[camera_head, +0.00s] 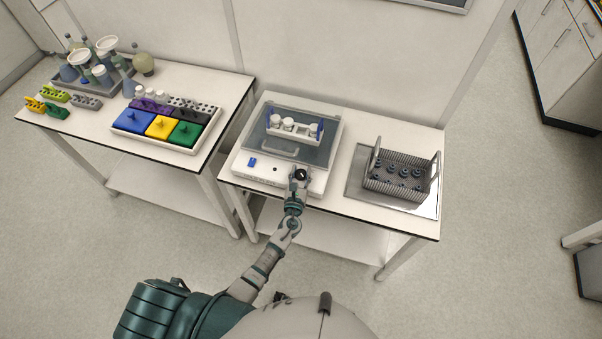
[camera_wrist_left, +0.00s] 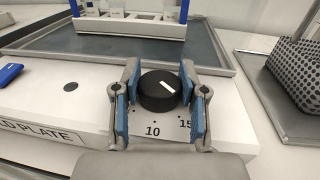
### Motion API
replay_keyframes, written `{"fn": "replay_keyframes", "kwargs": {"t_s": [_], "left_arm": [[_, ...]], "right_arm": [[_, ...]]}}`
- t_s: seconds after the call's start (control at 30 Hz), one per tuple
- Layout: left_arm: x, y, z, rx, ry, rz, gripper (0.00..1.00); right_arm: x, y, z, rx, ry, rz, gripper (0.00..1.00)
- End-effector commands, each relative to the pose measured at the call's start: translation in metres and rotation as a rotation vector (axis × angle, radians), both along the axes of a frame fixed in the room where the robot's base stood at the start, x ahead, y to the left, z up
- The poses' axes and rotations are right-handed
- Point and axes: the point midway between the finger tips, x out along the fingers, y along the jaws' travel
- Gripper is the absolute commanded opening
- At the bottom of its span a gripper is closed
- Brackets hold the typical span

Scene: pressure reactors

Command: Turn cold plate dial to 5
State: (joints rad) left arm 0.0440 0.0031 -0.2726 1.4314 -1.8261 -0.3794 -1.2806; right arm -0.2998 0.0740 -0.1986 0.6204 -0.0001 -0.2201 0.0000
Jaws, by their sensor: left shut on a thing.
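The cold plate (camera_head: 240,172) is a white box with a dark grey top, on the near table. The numbers 10 and 15 show below the dial; other marks are hidden. My left gripper (camera_head: 300,173) reaches the front panel. In the left wrist view its blue-padded fingers (camera_wrist_left: 160,98) are shut on the dial, one on each side. My right gripper is not in view.
A blue switch (camera_head: 252,162) is on the panel left of the dial. A white rack with blue ends (camera_head: 295,132) stands on the plate. A grey perforated rack (camera_head: 397,185) stands on a metal tray (camera_head: 427,206) to the right. Another table (camera_head: 200,170) with coloured blocks is at left.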

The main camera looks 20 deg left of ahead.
Motion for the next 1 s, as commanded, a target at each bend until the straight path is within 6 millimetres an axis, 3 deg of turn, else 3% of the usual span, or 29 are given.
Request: {"fn": "replay_keyframes", "kwargs": {"t_s": [0.57,0.63,0.7,1.0], "left_arm": [[-0.001,0.0,-0.006,0.005,0.003,-0.365,0.07],[-0.001,0.0,-0.006,0.005,0.004,-0.395,0.07],[-0.001,0.0,-0.006,0.005,0.005,-0.421,0.07],[-0.001,-0.001,-0.004,0.005,0.005,-0.48,0.07]], "right_arm": [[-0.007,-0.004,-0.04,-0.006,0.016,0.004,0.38],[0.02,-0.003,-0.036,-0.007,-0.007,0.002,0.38],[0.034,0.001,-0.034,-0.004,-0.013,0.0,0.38],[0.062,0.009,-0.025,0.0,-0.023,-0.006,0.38]]}}
